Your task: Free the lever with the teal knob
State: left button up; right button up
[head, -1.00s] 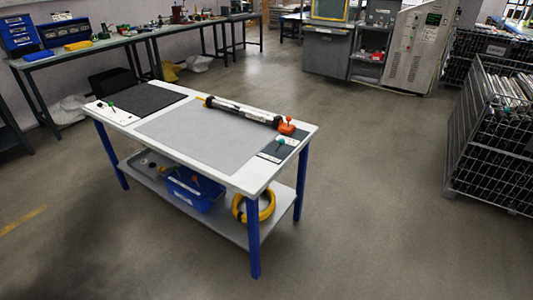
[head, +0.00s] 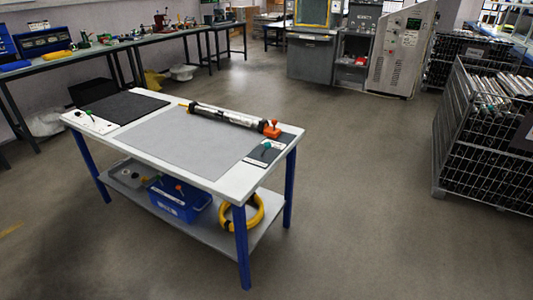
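A small teal knob (head: 267,146) shows on a dark panel at the right end of the white work table (head: 215,183). Its lever is too small to make out clearly. A dark pump tube (head: 228,116) with pale bands lies across the table's back edge. The tube's right end meets an orange part (head: 272,130), just behind the teal knob. A green knob (head: 88,112) stands on a white plate at the table's left end. Neither of my grippers is in view.
Under the table, a shelf holds a blue bin (head: 180,204) and a yellow coiled hose (head: 243,214). A long bench (head: 100,47) runs along the left wall. Wire cages (head: 490,140) stand at the right. Floor around the table is open.

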aim_at(268, 145)
jog(key=i+l+u, duration=0.35)
jog(key=i, duration=0.4)
jog(key=i+l+u, duration=0.4)
jog(key=i+l, duration=0.15)
jog(key=i, duration=0.15)
